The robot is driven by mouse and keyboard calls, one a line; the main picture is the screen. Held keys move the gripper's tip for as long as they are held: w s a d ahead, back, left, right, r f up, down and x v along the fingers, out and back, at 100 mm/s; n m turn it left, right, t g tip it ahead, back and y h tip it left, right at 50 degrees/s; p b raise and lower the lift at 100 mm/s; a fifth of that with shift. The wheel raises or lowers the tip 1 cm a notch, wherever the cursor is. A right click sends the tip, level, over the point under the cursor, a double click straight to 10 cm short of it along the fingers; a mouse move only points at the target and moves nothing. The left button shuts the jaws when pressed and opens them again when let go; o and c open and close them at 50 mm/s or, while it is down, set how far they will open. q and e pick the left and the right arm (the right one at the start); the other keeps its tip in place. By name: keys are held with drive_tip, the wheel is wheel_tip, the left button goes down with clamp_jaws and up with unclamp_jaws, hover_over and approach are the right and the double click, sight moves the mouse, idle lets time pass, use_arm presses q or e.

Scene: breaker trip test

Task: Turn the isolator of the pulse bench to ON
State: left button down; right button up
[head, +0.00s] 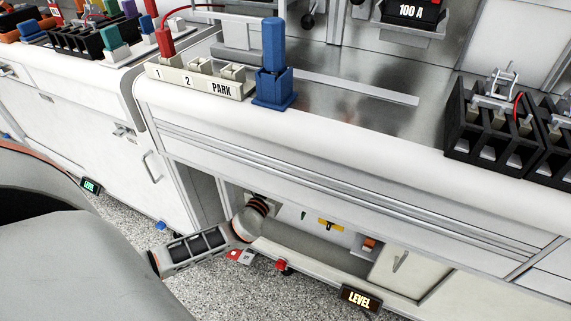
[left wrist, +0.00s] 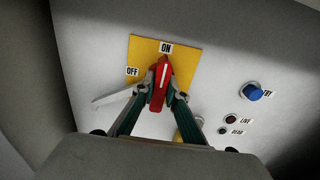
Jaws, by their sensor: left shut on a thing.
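In the left wrist view the isolator's red handle (left wrist: 163,73) sits on a yellow plate (left wrist: 186,62). An ON label (left wrist: 166,48) is at the plate's top and an OFF label (left wrist: 132,71) at its left. The handle's white line points up at ON. My left gripper (left wrist: 160,90) is shut on the red handle, one finger on each side. In the head view my left arm reaches under the bench front and the isolator is hidden. My right gripper is in neither view.
On the panel, a blue TRY button (left wrist: 254,92) and a dark red LIVE lamp (left wrist: 231,119) lie right of the plate. The white bench top (head: 330,127) overhangs my arm. A blue plug (head: 273,60) and black racks (head: 488,135) stand on it.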

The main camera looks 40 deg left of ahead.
use_arm(q)
drive_tip(key=c, duration=2)
unclamp_jaws()
drive_tip(key=v, duration=1.2)
drive_tip(key=shift+s+f, duration=0.1)
